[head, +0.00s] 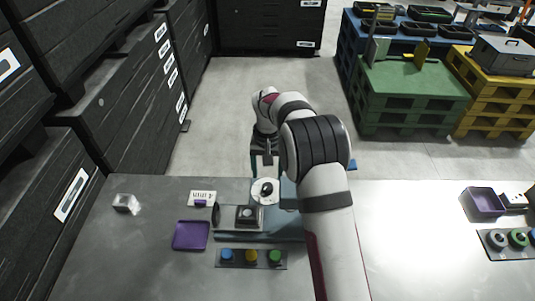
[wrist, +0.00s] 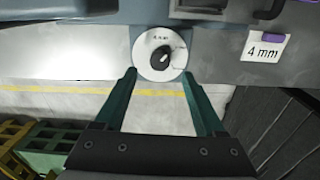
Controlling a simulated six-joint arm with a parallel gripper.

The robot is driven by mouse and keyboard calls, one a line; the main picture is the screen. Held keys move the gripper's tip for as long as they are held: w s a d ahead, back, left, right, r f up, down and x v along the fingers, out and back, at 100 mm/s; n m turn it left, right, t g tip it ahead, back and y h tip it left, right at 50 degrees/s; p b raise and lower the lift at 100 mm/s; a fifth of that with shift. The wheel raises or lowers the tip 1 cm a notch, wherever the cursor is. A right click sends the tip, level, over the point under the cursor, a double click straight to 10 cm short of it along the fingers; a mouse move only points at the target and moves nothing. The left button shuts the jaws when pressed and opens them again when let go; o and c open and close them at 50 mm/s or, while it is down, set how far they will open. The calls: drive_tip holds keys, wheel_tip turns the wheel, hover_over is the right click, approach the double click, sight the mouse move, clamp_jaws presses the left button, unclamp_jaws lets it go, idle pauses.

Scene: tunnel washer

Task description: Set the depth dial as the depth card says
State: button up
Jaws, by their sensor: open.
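The depth dial is a round white disc with a black knob (wrist: 160,56) at the middle top of the wrist view; in the head view it is the white disc (head: 266,190) at the table's far edge. Its small markings and the knob's exact setting are too blurred to read. The depth card (wrist: 265,47) reads "4 mm" and lies to the right of the dial in the wrist view; a white card with a purple part (head: 203,197) lies left of the dial in the head view. My gripper (wrist: 160,75) is open and empty, its green fingertips either side of the dial's lower edge.
A grey machine (head: 248,216) stands beside the dial. A purple tray (head: 190,236), a panel of blue, yellow and green buttons (head: 251,257) and a clear block (head: 126,203) are nearby. Another purple tray (head: 485,203) stands at right. The table between is mostly bare.

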wheel_tip(320, 180, up, 10)
drive_tip(key=shift+f, duration=0.1)
drive_tip(key=m, duration=0.9)
approach(267, 186)
wheel_tip(267, 186, down, 9)
drive_tip(key=shift+r, duration=0.1)
clamp_jaws()
